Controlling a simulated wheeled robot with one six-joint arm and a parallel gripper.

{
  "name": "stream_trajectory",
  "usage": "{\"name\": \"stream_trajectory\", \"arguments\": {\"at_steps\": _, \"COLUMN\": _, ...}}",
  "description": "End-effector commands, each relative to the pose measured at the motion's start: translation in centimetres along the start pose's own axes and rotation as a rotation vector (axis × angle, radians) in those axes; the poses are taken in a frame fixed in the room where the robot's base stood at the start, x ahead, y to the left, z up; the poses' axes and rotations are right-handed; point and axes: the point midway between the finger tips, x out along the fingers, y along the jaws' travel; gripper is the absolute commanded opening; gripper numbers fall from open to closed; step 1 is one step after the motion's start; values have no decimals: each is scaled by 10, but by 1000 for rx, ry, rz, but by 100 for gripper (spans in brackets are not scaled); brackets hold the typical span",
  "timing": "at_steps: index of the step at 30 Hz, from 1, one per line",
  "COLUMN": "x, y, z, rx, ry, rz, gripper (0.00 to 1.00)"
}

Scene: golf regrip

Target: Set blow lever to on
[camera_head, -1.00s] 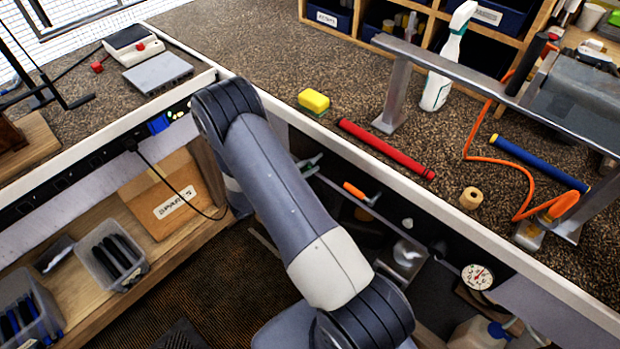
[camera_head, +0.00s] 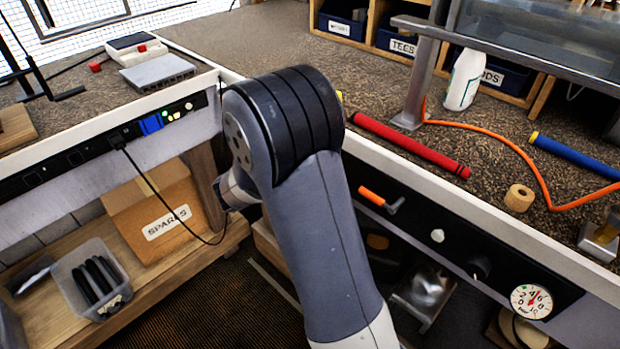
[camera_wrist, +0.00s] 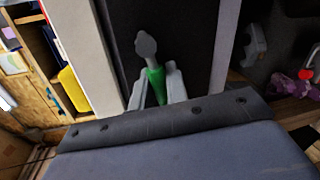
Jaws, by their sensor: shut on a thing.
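A lever with a green handle (camera_wrist: 157,88) and a grey rounded pivot end (camera_wrist: 146,46) shows in the wrist view against a dark panel. My gripper (camera_wrist: 156,76) has its two pale fingers on either side of the green handle, shut on it. In the head view, my arm hides the gripper and this lever. A second lever with an orange handle (camera_head: 371,196) sits on the black panel under the bench's front edge, right of my arm. No label shows which lever is the blow lever.
A white knob (camera_head: 437,236) and a round gauge (camera_head: 531,301) are farther right along the panel. A red grip (camera_head: 410,145), a tape roll (camera_head: 519,198) and a blue grip (camera_head: 575,156) lie on the bench. A spares box (camera_head: 158,212) is on the lower left shelf.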

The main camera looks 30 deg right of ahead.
Motion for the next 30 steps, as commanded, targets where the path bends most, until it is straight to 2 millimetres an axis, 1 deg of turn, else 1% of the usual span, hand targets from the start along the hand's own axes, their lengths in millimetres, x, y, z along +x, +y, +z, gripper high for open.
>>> {"name": "stream_trajectory", "arguments": {"at_steps": 1, "x": 1, "y": -5, "z": -1, "rx": 37, "ry": 6, "rz": -1, "gripper": 0}}
{"name": "stream_trajectory", "arguments": {"at_steps": 6, "x": 0, "y": 0, "z": 0, "rx": 129, "ry": 24, "rz": -1, "gripper": 0}}
{"name": "stream_trajectory", "arguments": {"at_steps": 12, "x": -1, "y": 4, "z": 1, "rx": 192, "ry": 37, "rz": -2, "gripper": 0}}
{"name": "stream_trajectory", "arguments": {"at_steps": 29, "x": -2, "y": 8, "z": 2, "rx": 221, "ry": 42, "rz": -2, "gripper": 0}}
{"name": "stream_trajectory", "arguments": {"at_steps": 30, "x": -2, "y": 8, "z": 2, "rx": 221, "ry": 42, "rz": -2, "gripper": 17}}
